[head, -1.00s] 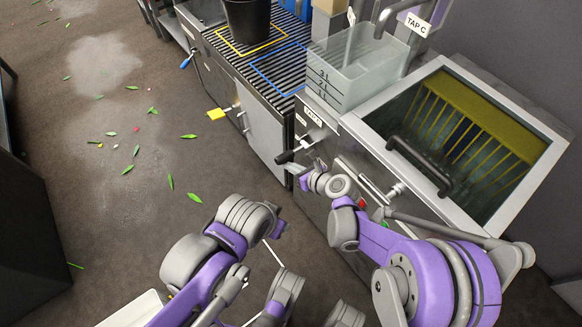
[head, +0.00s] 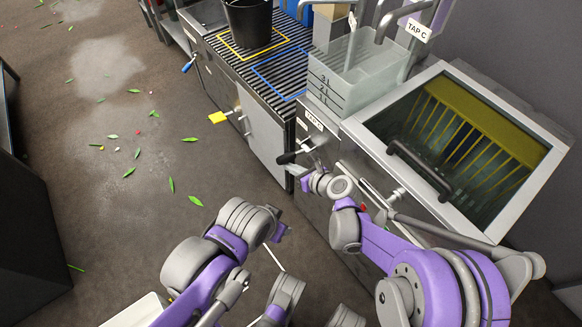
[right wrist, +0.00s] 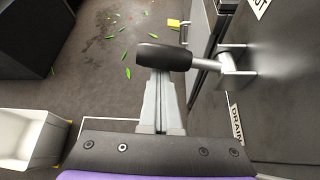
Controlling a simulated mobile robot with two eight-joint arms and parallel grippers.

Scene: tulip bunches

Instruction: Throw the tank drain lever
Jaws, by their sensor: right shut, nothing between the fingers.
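The drain lever has a black grip (right wrist: 163,57) on a metal stem that comes from a pivot on the dark cabinet front. In the head view its grip (head: 287,158) sticks out left of the cabinet front. A label reading DRAIN (right wrist: 237,125) is beside it. My right gripper (right wrist: 160,82) is shut and empty, its fingertips right at the grip in the wrist view; I cannot tell whether they touch. It also shows in the head view (head: 308,180). The tank (head: 455,140) is an open metal basin with a yellow slatted insert. My left gripper (head: 280,232) is low, away from the lever, jaws unclear.
A clear measuring container (head: 350,78) stands beside the tank under a tap labelled TAP C (head: 418,30). A black bucket (head: 248,25) stands on the slatted rack. Leaves litter the open floor at left.

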